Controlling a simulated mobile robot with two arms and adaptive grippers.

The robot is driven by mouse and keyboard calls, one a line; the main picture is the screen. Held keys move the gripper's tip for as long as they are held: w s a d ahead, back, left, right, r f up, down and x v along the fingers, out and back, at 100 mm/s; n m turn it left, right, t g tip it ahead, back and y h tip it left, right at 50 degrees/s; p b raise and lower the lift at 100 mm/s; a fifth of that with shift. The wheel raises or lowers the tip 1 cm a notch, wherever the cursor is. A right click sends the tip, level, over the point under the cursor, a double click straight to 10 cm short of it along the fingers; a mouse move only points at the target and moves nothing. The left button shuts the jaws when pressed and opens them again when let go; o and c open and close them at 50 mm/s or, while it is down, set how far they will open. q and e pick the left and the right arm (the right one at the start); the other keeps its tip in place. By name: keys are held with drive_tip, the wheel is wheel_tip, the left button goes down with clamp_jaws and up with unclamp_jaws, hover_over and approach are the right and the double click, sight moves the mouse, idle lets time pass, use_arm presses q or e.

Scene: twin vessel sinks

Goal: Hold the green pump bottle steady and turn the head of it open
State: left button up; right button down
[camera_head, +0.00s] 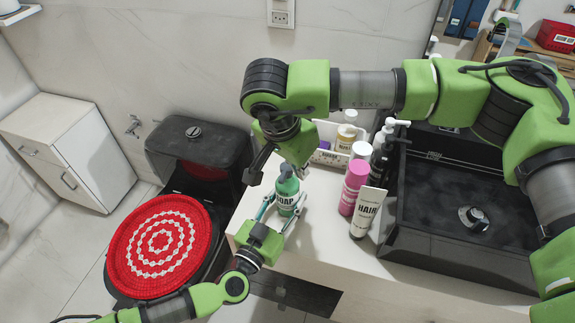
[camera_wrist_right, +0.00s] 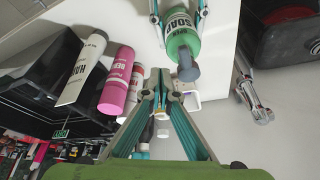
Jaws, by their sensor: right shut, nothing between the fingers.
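The green pump bottle (camera_head: 287,198) stands upright near the counter's front left corner, its dark grey pump head (camera_head: 286,171) on top. In the right wrist view the bottle (camera_wrist_right: 182,42) appears upside down, with its head (camera_wrist_right: 188,71) toward me. My left gripper (camera_head: 280,212) comes from the front, one finger on each side of the bottle's body; these fingers also show in the right wrist view. My right gripper (camera_head: 297,156) is above and behind the bottle. Its fingers (camera_wrist_right: 161,82) are shut together and empty, beside the pump head in the right wrist view; the exact gap is unclear.
A pink bottle (camera_head: 353,188) and a white hair tube (camera_head: 368,212) stand right of the bottle. A tray with jars (camera_head: 344,145) is behind. A black vessel sink (camera_head: 448,202) fills the right. A toilet with a red round cover (camera_head: 157,246) is left.

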use_arm(q)
drive_tip(key=shift+w+a, duration=0.15)
drive_tip(key=shift+a, duration=0.1)
use_arm(e)
drive_tip(key=w+v, duration=0.2)
drive_tip(key=v, duration=0.7)
drive_tip(key=shift+w+a+r, duration=0.15)
drive_tip(key=shift+w+r, duration=0.2)
drive_tip(key=shift+r, duration=0.15)
use_arm(q)
drive_tip(key=o, duration=1.4)
